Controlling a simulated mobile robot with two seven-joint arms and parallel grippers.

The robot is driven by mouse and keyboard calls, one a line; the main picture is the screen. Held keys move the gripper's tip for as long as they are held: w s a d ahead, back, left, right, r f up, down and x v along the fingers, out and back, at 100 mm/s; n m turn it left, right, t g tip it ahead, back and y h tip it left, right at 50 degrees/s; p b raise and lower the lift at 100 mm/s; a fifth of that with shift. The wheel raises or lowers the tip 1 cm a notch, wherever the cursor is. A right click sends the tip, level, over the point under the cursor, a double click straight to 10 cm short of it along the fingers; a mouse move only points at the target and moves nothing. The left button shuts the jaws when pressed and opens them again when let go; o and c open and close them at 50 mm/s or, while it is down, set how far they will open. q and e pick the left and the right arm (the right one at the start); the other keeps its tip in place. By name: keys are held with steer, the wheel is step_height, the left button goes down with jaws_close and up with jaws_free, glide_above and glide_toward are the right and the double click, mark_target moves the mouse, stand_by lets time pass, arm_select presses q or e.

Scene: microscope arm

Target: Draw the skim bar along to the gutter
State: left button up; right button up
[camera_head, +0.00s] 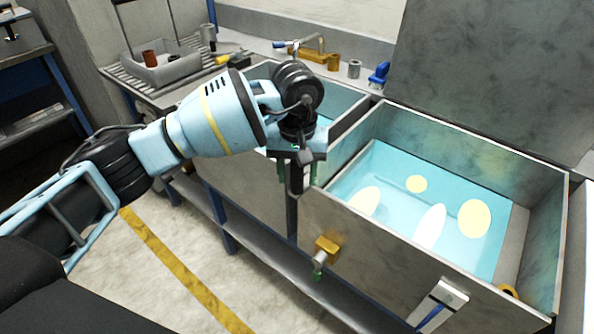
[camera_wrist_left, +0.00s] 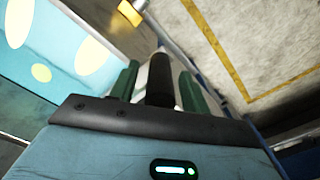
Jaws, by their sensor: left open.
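The tank (camera_head: 437,130) holds blue water (camera_head: 395,215) with several pale oval patches on it. A grey strip at its right end (camera_head: 511,245) looks like the gutter. My left gripper (camera_head: 298,172) points down at the tank's near left corner, its green fingers apart. In the left wrist view, a black rounded bar or handle (camera_wrist_left: 160,80) stands between the open fingers, with visible gaps. It may be the skim bar's handle; I cannot tell whether the fingers touch it. The rest of the skim bar is not clearly seen. My right gripper is not in view.
A brass tap (camera_head: 326,247) sticks out of the tank's front wall. A pale bracket (camera_head: 438,304) sits at the front rim to the right. A second tank lies behind my left wrist. A grey tray (camera_head: 160,71) stands on the back-left bench.

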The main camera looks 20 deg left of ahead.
arm_select(q)
steer(key=shift+c, duration=0.5)
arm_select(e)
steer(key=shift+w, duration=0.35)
arm_select(q)
jaws_close()
steer(key=shift+d, duration=0.1)
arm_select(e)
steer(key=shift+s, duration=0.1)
